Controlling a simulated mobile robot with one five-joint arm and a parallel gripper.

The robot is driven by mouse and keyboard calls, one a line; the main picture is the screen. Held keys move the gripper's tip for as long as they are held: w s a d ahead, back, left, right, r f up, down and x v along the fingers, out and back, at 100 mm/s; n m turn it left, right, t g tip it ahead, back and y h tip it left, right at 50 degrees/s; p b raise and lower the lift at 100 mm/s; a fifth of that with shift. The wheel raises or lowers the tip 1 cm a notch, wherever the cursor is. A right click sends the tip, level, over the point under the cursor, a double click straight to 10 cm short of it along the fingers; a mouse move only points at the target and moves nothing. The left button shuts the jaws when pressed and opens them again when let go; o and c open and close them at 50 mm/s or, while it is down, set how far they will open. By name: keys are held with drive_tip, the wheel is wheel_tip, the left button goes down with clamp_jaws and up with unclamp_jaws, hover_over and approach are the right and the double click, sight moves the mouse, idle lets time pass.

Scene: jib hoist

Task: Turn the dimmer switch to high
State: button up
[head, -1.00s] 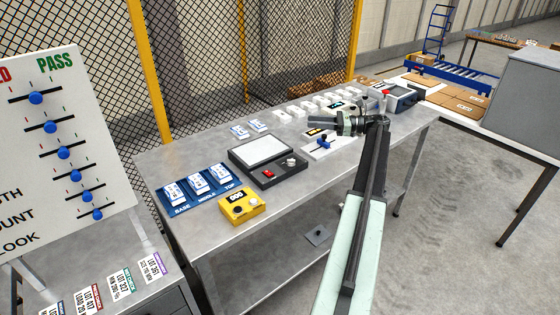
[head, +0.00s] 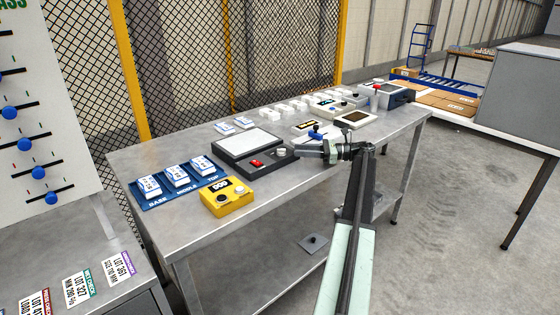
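A black box with a pale flat panel (head: 249,141) lies on the metal table. It has a red rocker switch (head: 257,163) and a round light knob (head: 282,152) on its front strip. This knob looks like the dimmer; its markings are too small to read. My gripper (head: 299,149) is just right of the knob, pointing left towards it. I cannot tell whether they touch. The fingers are small and seen from the side, so their opening does not show.
A blue-handled device (head: 317,133) is behind my gripper. Several white blocks and more devices fill the right end. Mesh fencing (head: 230,60) stands behind the table.

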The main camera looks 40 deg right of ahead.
sight(281, 151)
drive_tip(key=shift+r, duration=0.1)
drive_tip(key=x, duration=0.7)
drive_tip(key=shift+w+a, duration=0.25)
drive_tip(key=shift+w, duration=0.05)
clamp_jaws()
